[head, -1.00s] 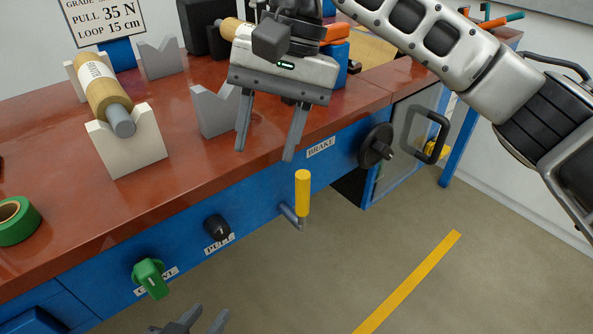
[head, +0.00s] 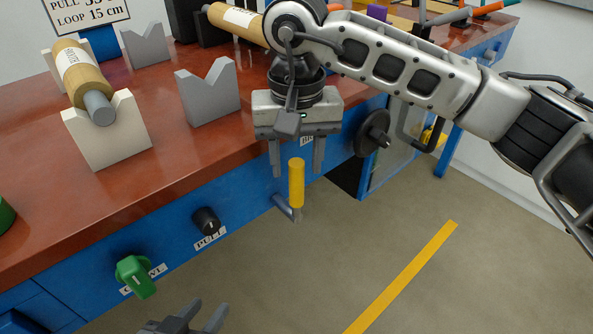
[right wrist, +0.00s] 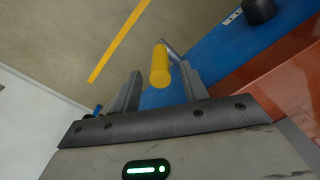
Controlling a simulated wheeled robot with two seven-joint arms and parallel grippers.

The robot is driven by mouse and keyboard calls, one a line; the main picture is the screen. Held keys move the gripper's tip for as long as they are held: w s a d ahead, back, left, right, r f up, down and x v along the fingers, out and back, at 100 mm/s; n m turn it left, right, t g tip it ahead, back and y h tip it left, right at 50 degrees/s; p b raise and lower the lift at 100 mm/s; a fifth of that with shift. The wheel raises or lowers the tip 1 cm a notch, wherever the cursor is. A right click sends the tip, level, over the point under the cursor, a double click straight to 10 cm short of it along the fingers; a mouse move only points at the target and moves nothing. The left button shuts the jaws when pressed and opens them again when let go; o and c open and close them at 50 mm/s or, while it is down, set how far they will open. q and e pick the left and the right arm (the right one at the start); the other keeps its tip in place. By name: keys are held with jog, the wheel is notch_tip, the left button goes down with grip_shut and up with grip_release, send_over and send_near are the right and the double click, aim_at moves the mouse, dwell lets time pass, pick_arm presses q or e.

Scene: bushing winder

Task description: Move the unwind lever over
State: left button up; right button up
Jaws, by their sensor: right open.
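A lever with an upright yellow grip (head: 296,184) on a grey crank arm sticks out from the blue front of the bench, near a partly hidden label. My right gripper (head: 297,170) is open and points down just above this grip, its fingers to either side of the grip's top in the head view. In the right wrist view the yellow grip (right wrist: 160,68) appears between the two open fingertips; contact cannot be told. My left gripper (head: 208,305) shows at the bottom edge of the head view, fingers apart and empty, away from the lever.
On the blue front are a green knob (head: 136,276), a black knob (head: 206,220) and a dark handwheel (head: 373,134). The red bench top (head: 150,100) carries a white V-block (head: 108,135) with a roll and a grey V-block (head: 209,93). Floor before the lever is free.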

pick_arm(q)
jog(key=shift+f, duration=0.35)
pick_arm(e)
jog(key=shift+f, duration=1.3)
